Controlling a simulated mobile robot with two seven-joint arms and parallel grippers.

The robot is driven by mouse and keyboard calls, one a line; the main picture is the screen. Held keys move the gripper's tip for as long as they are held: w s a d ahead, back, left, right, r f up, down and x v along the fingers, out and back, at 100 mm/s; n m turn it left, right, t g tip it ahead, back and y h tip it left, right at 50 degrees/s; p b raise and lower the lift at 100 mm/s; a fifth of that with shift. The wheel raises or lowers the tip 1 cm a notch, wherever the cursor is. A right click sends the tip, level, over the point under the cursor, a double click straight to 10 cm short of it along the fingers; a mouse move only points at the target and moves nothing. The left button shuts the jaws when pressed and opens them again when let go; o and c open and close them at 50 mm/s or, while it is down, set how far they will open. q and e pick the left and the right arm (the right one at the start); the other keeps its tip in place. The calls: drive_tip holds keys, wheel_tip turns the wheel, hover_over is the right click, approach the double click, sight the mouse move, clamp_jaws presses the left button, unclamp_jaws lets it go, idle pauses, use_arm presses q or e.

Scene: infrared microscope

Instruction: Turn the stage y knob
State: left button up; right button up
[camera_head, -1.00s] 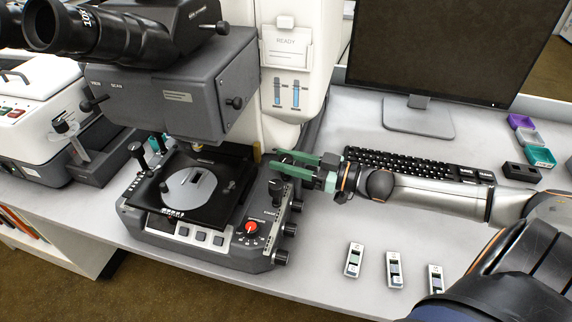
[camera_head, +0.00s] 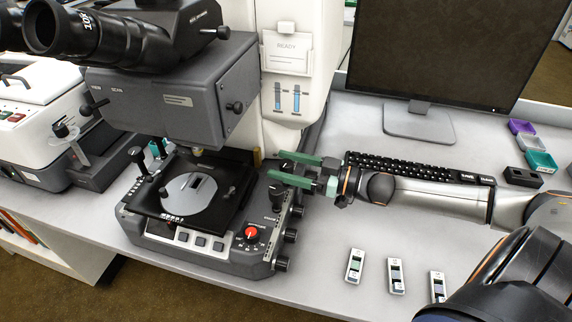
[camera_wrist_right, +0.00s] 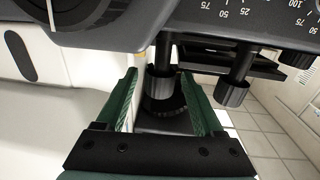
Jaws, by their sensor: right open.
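The microscope stage (camera_head: 205,205) is black with a round silver plate and sits on the grey base. Several black knobs stick out of the base's right side, among them a middle one (camera_head: 290,235) and a front one (camera_head: 281,264). I cannot read which is the stage y knob. My right gripper (camera_head: 277,167) has green fingers, is open and points left at the rear of this side. In the right wrist view, one black ribbed knob (camera_wrist_right: 158,85) lies between the open fingers, with no clear contact. A second knob (camera_wrist_right: 233,92) is outside them, to the right. My left gripper is out of view.
A taller black knob (camera_head: 276,193) stands on the base close to the fingers. The keyboard (camera_head: 410,166) lies just behind my right arm. Slide-like pieces (camera_head: 355,265) lie on the bench in front. The bench between them and the base is clear.

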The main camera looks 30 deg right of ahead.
drive_tip(key=shift+s, duration=0.1)
drive_tip(key=shift+s+d, duration=0.4)
drive_tip(key=shift+s, duration=0.05)
use_arm(q)
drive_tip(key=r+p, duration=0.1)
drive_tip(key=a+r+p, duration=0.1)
drive_tip(key=p, duration=0.1)
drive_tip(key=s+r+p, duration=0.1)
drive_tip(key=p, duration=0.1)
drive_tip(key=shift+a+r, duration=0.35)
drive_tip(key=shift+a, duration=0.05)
use_arm(e)
drive_tip(key=v, duration=1.1)
drive_tip(key=shift+s, duration=0.1)
